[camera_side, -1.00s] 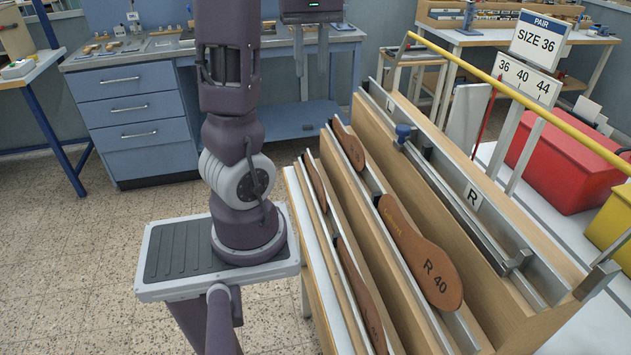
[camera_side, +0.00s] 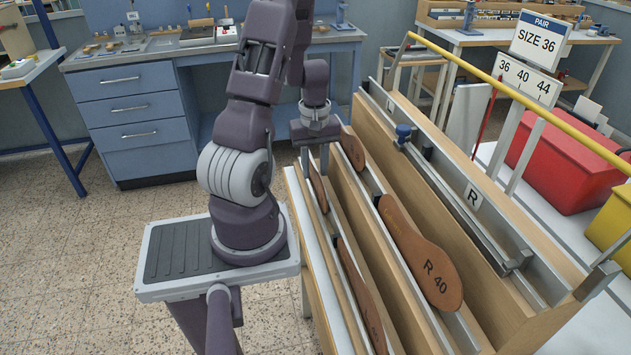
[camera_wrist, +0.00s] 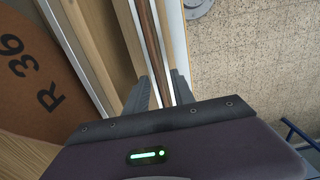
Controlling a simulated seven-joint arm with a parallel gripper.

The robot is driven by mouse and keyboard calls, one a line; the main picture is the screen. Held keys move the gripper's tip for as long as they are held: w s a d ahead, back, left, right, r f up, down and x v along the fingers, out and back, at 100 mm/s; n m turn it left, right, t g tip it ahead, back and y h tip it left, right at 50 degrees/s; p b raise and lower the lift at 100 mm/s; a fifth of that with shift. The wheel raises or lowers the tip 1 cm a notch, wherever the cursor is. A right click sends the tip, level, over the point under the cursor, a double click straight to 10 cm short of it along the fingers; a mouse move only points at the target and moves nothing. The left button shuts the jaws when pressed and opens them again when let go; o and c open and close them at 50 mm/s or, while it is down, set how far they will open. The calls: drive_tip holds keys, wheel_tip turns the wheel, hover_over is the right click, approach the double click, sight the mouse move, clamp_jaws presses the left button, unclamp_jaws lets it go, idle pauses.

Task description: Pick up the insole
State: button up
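Brown insoles stand on edge in the slots of a wooden rack. My gripper (camera_side: 315,165) points down over the back end of the left row in the side view. Under it is a brown insole (camera_side: 318,188), partly hidden. In the wrist view, the insole's thin edge (camera_wrist: 152,40) runs between the two fingers of my gripper (camera_wrist: 160,80), which look open with a gap around it. An insole marked R 36 (camera_wrist: 30,70) lies to the left there; a brown insole (camera_side: 352,148) stands behind my gripper in the side view. A sign (camera_side: 540,40) reads PAIR SIZE 36.
An insole marked R 40 (camera_side: 425,260) and another insole (camera_side: 360,295) stand nearer the front. A metal rail with an R label (camera_side: 473,196) and a blue knob (camera_side: 403,132) runs along the right. A yellow bar (camera_side: 520,103) and red bin (camera_side: 568,165) are farther right.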

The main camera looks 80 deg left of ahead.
drive_tip(key=shift+f, duration=0.2)
drive_tip(key=shift+c, duration=0.4)
clamp_jaws()
drive_tip(key=shift+r, duration=0.15)
